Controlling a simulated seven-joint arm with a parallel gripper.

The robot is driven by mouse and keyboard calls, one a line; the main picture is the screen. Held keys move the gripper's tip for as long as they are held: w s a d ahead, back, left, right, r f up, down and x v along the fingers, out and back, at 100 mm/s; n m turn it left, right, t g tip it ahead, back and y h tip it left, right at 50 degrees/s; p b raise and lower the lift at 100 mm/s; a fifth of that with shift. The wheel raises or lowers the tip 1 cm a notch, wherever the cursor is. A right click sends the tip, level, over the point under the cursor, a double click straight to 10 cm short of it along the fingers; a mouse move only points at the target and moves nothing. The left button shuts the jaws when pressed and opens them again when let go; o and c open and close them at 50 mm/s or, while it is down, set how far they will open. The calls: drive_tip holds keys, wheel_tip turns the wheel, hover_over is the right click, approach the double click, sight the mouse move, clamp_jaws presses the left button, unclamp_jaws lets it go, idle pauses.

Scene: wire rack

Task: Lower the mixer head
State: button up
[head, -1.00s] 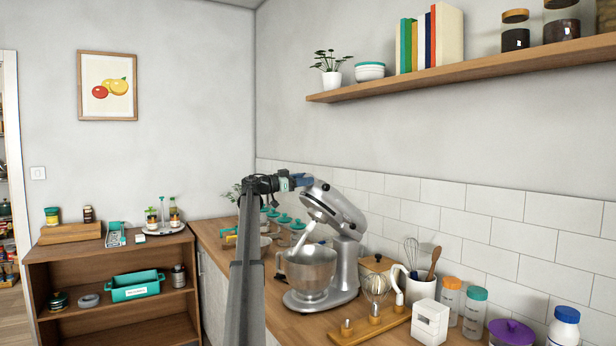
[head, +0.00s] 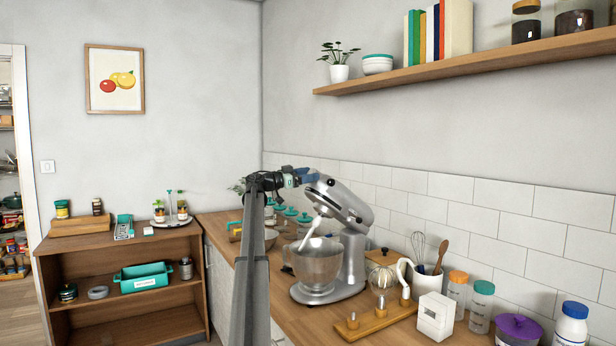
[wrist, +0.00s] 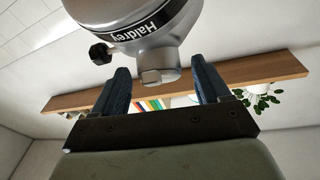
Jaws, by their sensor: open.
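The silver stand mixer (head: 352,262) stands on the wooden counter, with its mixer head (head: 345,205) tilted up and its front end raised toward the left. A pale beater hangs from the head into the metal bowl (head: 316,264). My gripper (head: 312,177) is at the raised front end of the head. In the wrist view my gripper (wrist: 161,72) is open, with its blue fingers spread to either side of the small knob (wrist: 160,76) at the head's end. The mixer head (wrist: 140,28) also shows there, with a dark label band and a black side knob. Contact cannot be told.
A wooden holder with whisks (head: 376,320), a white timer-like box (head: 435,316) and several jars stand to the mixer's right. Teal-lidded pots (head: 291,222) stand behind it. A wooden shelf (head: 470,72) runs along the wall above.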

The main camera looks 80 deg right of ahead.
drive_tip(key=v, duration=1.3)
drive_tip(key=shift+w+a+f, duration=0.15)
drive_tip(key=shift+w+f, duration=0.05)
drive_tip(key=shift+r, duration=0.1)
drive_tip(key=shift+t+y, duration=0.3)
drive_tip(key=shift+t, duration=0.3)
drive_tip(key=x, duration=0.4)
drive_tip(key=r+x, duration=0.1)
drive_tip(key=x, duration=0.8)
drive_tip(key=shift+s+r, duration=0.3)
drive_tip(key=shift+r, duration=0.1)
drive_tip(key=shift+c, duration=0.4)
